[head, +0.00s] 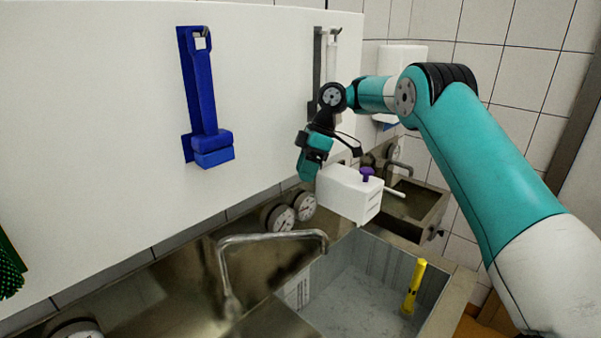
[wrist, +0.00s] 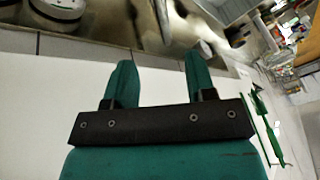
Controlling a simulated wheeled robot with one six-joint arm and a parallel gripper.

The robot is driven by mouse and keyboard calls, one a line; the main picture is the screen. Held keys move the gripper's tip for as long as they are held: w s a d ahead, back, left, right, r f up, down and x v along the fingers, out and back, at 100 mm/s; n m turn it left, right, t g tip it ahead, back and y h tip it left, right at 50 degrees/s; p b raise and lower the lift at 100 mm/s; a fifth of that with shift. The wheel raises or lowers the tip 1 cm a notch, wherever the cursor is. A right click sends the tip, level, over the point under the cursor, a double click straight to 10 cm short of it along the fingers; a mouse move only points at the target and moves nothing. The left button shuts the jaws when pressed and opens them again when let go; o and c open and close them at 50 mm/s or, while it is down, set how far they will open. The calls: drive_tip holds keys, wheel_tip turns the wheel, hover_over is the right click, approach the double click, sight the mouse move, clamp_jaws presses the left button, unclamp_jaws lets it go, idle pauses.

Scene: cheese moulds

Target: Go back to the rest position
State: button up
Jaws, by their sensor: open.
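My gripper (head: 308,168) is teal and hangs at the end of my bent arm, pointing down close to the white wall panel. In the wrist view, its two teal fingers (wrist: 160,82) stand apart with nothing between them. In the head view, a white box with a purple knob (head: 345,192) is just right of and below the gripper. I cannot tell whether they touch.
A steel sink (head: 455,290) with a yellow object (head: 413,287) in it lies below. A curved tap (head: 270,238) and round gauges (head: 279,217) are near the wall. A blue scraper-like tool (head: 203,100) hangs on the panel (head: 100,110). A smaller basin (head: 425,205) is behind.

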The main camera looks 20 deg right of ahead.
drive_tip(key=s+a+f+m+b, duration=0.1)
drive_tip(key=s+a+m+b, duration=0.1)
drive_tip(key=s+a+b, duration=0.55)
drive_tip(key=s+a+f+m+b, duration=0.15)
drive_tip(key=s+a+b, duration=0.3)
drive_tip(key=s, duration=0.65)
drive_tip(key=s+f+m+b, duration=0.1)
drive_tip(key=s+f+b, duration=0.1)
drive_tip(key=s, duration=0.4)
drive_tip(key=s+f+m+b, duration=0.2)
drive_tip(key=s+f+b, duration=0.1)
drive_tip(key=s, duration=0.4)
drive_tip(key=s+d+f+m+t+b, duration=0.1)
drive_tip(key=s+f+b, duration=0.1)
drive_tip(key=s+f, duration=0.3)
drive_tip(key=shift+s+h, duration=0.4)
drive_tip(key=shift+s, duration=0.75)
drive_tip(key=shift+d, duration=0.1)
